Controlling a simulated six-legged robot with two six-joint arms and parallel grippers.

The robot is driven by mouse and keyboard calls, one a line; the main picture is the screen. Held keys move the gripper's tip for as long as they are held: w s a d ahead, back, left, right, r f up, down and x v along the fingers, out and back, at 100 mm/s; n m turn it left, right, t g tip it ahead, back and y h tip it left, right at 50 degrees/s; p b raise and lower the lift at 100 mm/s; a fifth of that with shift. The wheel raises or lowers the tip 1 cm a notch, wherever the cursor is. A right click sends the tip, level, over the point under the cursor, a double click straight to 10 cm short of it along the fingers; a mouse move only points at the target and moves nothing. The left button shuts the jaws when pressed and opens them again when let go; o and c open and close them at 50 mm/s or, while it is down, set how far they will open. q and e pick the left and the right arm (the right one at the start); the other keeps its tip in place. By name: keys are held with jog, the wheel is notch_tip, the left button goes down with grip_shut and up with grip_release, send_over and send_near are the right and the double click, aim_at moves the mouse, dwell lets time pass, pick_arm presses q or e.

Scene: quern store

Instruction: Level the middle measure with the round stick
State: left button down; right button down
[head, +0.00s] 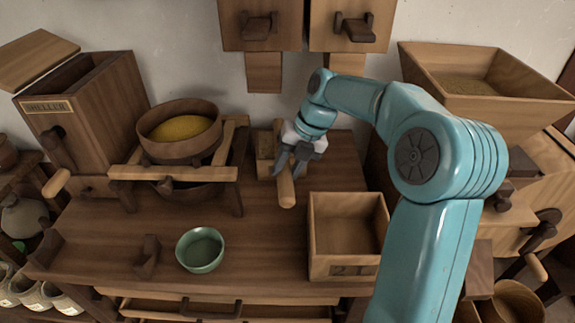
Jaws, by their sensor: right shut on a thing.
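My right gripper (290,167) is shut on the round stick (286,190), a pale wooden rod at the back middle of the bench. The stick's rounded near end points toward me, and its middle is hidden by the gripper. A small wooden measure (264,146) with something tan in it stands just left of the stick and gripper. Its right part is hidden, and I cannot tell whether the stick touches its rim. I cannot make out other measures beside it. My left gripper is not in view.
A sieve with yellow meal (150,150) rests on a wooden frame at left, near the sheller (92,115). A green bowl (200,250) and an open wooden box (347,205) stand in front. The bench (255,255) is bare between them. Cupboards (262,25) hang above.

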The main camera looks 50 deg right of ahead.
jog(key=shift+f+b, duration=0.3)
jog(key=shift+f, duration=0.25)
jog(key=shift+w+a, duration=1.6)
jog(key=shift+w, duration=0.05)
jog(key=shift+s+d+b, duration=0.6)
jog(key=shift+s+d, duration=1)
jog(key=shift+s, duration=0.05)
